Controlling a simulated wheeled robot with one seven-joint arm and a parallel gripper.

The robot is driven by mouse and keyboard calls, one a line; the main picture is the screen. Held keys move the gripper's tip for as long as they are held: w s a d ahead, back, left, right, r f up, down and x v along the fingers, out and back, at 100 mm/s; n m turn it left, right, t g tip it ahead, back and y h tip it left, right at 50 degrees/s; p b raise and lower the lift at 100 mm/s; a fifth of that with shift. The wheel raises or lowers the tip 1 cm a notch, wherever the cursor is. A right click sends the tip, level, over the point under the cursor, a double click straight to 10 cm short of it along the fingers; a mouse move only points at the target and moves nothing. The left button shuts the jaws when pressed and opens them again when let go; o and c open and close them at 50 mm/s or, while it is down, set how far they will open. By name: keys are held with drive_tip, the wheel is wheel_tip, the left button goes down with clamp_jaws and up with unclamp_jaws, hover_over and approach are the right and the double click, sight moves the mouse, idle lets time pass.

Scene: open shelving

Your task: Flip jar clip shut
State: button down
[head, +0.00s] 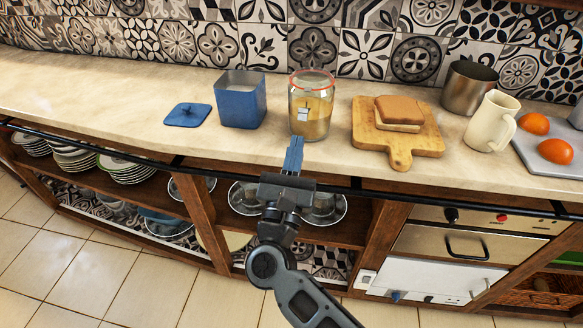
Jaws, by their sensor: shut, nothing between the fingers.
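A glass jar (317,122) with an amber filling in its lower part stands upright on the pale counter. An orange-red ring (312,79) runs around its top. A small light metal clip (302,114) shows on the jar's front, a little left of its middle. My gripper (297,141) is shut and empty, its blue fingers together. It points up at the jar from the counter's front edge, just below the clip in the picture. I cannot tell whether the fingertips touch the jar.
A blue open canister (240,105) and its blue lid (187,115) stand left of the jar. A wooden board (371,133) with bread (399,111) lies close on the right. Beyond it are a metal pot (467,88), a cream mug (490,122) and tomatoes. A dark rail (120,154) runs along the counter's front.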

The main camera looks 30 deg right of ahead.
sight(304, 112)
drive_tip(key=shift+w+d+r+p, duration=0.15)
drive_tip(key=shift+r, duration=0.4)
drive_tip(key=shift+w+d+r+p, duration=0.1)
drive_tip(key=shift+w+r+p, duration=0.05)
drive_tip(key=shift+r, duration=0.4)
drive_tip(key=shift+r, duration=0.15)
drive_tip(key=shift+r+g+p, duration=0.15)
drive_tip(key=shift+g+p, duration=0.25)
drive_tip(key=shift+p, duration=0.3)
